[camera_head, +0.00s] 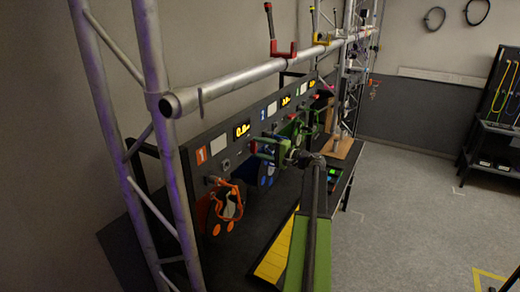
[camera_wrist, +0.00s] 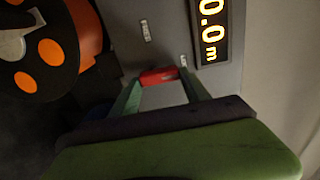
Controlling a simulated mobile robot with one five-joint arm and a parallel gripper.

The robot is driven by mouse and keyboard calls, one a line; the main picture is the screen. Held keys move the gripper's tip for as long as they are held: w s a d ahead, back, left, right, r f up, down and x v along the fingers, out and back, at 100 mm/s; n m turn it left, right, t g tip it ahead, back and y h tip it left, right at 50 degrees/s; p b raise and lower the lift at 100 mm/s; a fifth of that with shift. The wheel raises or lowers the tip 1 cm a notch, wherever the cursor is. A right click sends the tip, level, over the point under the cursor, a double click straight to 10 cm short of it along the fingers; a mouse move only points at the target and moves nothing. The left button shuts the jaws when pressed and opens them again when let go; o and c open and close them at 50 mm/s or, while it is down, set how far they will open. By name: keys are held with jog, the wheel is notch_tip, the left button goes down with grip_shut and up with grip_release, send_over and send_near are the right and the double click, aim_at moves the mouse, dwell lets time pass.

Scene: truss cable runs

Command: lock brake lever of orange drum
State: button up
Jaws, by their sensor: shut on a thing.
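The orange drum (camera_head: 223,212), with black flanges and orange spots, hangs on the panel under the orange "1" tag. In the wrist view, part of the drum (camera_wrist: 57,52) shows at the upper left. My gripper (camera_head: 258,150) is at the panel, right of the drum and below the first display. In the wrist view, my gripper (camera_wrist: 160,82) has its green fingers closed about a red lever end (camera_wrist: 159,76) against the grey panel. The fingers hide part of the lever, and I cannot tell its angle.
The first display (camera_head: 242,130) reads about 0.0 m and also shows close by in the wrist view (camera_wrist: 212,30). A blue drum (camera_head: 267,175) and green ones hang farther along. A silver truss tube (camera_head: 235,82) runs above the panel. Grey floor at right is open.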

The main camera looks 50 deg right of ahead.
jog(key=o, duration=1.4)
jog(key=shift+s+d, duration=0.1)
jog(key=v, duration=1.7)
jog(key=shift+s, duration=0.15)
